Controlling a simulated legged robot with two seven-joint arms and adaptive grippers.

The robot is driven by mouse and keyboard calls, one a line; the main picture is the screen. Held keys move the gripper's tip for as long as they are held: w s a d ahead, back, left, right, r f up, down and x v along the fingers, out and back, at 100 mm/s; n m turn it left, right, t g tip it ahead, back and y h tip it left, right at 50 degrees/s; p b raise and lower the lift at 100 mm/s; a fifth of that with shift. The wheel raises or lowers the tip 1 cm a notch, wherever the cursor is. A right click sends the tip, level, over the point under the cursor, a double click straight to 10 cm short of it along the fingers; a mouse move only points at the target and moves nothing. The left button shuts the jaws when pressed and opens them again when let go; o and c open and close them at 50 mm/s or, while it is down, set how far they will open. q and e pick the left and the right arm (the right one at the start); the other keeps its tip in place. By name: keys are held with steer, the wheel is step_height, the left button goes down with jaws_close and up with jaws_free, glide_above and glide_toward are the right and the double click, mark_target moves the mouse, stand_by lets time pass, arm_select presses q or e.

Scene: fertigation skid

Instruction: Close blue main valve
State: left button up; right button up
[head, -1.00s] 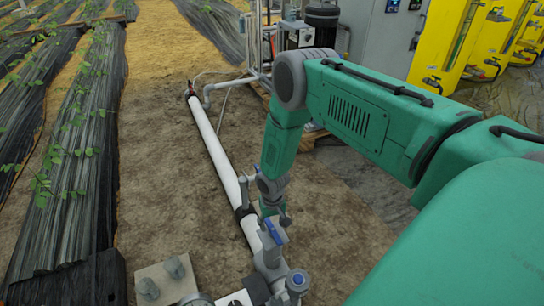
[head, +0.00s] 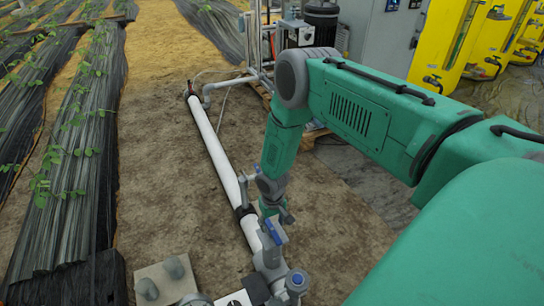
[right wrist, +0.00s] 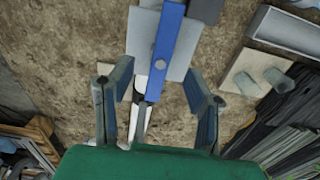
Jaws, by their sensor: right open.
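The blue valve handle (head: 274,232) sits on grey fittings on the white pipe, at the lower middle of the head view. In the right wrist view the handle (right wrist: 168,45) is a long blue bar with a round bolt, in front of a grey plate. My right gripper (head: 272,202) is just above and beyond the handle in the head view. In the right wrist view its open fingers (right wrist: 160,84) stand on either side of the handle's near end, with gaps on both sides. I cannot tell how deep the handle lies between them. My left gripper is not in view.
A second blue-topped fitting (head: 297,279) stands close to the handle. A beige plate with grey knobs (head: 166,280) lies to the left. The white pipe (head: 212,140) runs back to a pump frame. Bare soil (head: 160,170) lies left of the pipe.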

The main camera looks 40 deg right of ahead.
mark_target(272, 229)
steer(key=shift+f+b, duration=1.85)
steer(key=shift+f, duration=0.4)
steer(key=shift+r, duration=0.1)
jaws_close()
steer(key=m, duration=1.3)
steer(key=shift+m, duration=0.3)
steer(key=m+b, duration=0.1)
steer(key=m, duration=0.4)
steer(key=shift+m, duration=0.4)
steer(key=shift+o, duration=0.3)
jaws_free()
steer(key=shift+r, duration=0.1)
